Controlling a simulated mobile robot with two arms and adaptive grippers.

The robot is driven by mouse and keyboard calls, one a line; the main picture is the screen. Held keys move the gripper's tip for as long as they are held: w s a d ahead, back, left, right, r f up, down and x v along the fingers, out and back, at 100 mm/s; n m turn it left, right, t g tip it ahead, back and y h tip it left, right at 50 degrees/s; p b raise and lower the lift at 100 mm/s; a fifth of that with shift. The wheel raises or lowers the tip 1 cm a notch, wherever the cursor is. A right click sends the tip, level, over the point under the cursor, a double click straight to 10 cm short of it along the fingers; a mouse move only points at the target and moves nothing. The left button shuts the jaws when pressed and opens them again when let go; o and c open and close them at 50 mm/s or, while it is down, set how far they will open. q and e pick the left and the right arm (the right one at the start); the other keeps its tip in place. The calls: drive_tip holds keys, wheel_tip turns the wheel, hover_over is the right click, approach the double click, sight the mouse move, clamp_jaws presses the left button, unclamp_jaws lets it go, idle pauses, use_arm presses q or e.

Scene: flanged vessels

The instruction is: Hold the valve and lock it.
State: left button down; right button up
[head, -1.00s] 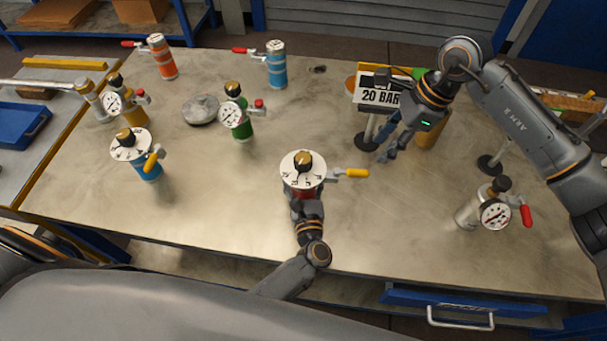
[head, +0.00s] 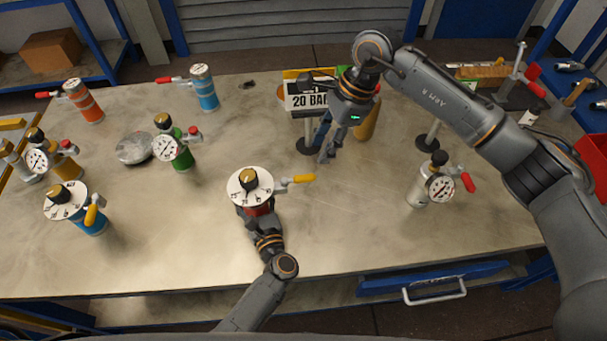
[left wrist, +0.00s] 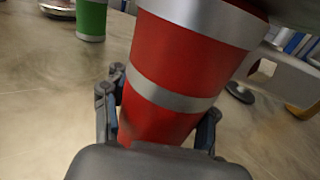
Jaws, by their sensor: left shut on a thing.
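A red vessel (head: 258,211) with a silver band stands on the bench. A white dial plate (head: 250,187) with a gold-and-black knob tops it, and a valve with a yellow handle (head: 302,179) points right. My left gripper (head: 266,236) is shut around the vessel's body from the front. In the left wrist view the fingers flank the red vessel (left wrist: 165,95), which looks tilted there. My right gripper (head: 326,158) hangs just beyond and right of the yellow handle's end, apart from it in the picture. Its finger gap is unclear.
A "20 BAR" sign (head: 307,101) stands behind my right gripper, partly covered by it. A silver vessel (head: 420,190) with a red handle is to the right. Blue (head: 90,222), green (head: 180,160) and other vessels stand left. The bench (head: 180,255) is clear near the front.

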drive_tip(key=shift+o, duration=0.2)
drive_tip(key=shift+o, duration=0.3)
drive_tip(key=shift+a, duration=0.15)
drive_tip(key=m+t+h, duration=0.2)
drive_tip(key=t+h, duration=0.3)
drive_tip(key=h, duration=0.3)
approach(301, 178)
drive_tip(key=x, duration=0.8)
drive_tip(key=shift+w+f, duration=0.1)
drive_tip(key=shift+f, duration=0.15)
clamp_jaws()
